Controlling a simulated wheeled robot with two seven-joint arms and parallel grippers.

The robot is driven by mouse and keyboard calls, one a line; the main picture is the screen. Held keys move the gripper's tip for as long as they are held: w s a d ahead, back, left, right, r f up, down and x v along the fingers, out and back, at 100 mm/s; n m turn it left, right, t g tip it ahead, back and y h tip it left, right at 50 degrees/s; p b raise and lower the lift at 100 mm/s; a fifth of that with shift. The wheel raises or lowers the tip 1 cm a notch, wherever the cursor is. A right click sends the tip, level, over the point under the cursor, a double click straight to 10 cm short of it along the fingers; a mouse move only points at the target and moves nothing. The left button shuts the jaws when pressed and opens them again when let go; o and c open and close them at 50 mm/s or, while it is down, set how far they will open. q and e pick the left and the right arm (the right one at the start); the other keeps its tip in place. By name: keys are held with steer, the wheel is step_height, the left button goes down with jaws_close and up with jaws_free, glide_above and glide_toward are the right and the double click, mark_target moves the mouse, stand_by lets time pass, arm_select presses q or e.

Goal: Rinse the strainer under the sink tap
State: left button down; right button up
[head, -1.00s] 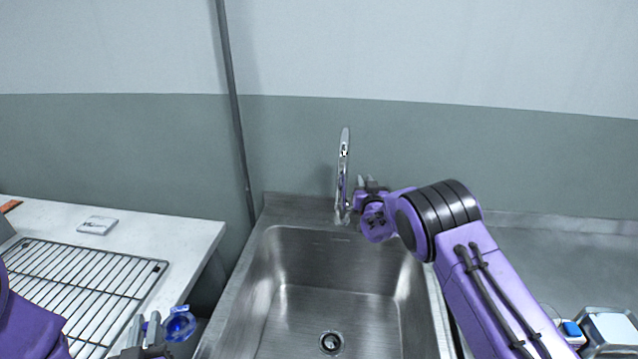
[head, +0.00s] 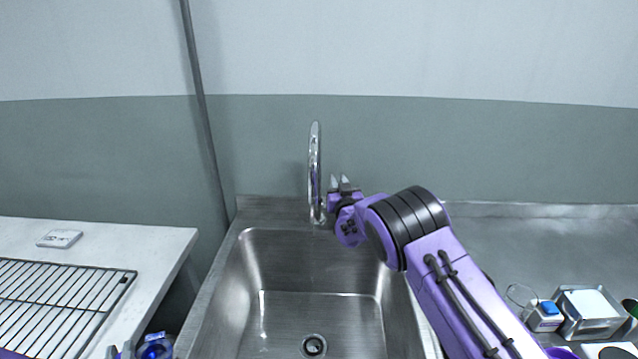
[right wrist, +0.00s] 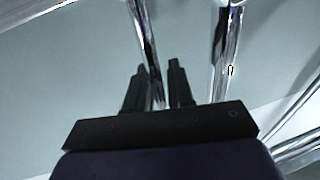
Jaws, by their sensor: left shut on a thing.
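The chrome tap (head: 315,165) stands behind the steel sink (head: 318,308). No water shows from it. My right gripper (head: 340,183) is just right of the tap, raised toward the wall. In the right wrist view its two fingers (right wrist: 158,85) stand apart, with chrome pipe showing in the gap; I cannot tell whether they touch it.
A white table (head: 155,245) with a wire rack (head: 65,295) and a small white device (head: 60,238) is at left. A gap separates it from the sink. At right, the steel counter carries a metal tray (head: 590,312) and a small white-and-blue box (head: 545,315). The basin is empty.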

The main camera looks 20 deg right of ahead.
arm_select(q)
steer(key=shift+w, duration=0.1)
arm_select(e)
steer(key=shift+w, duration=0.1)
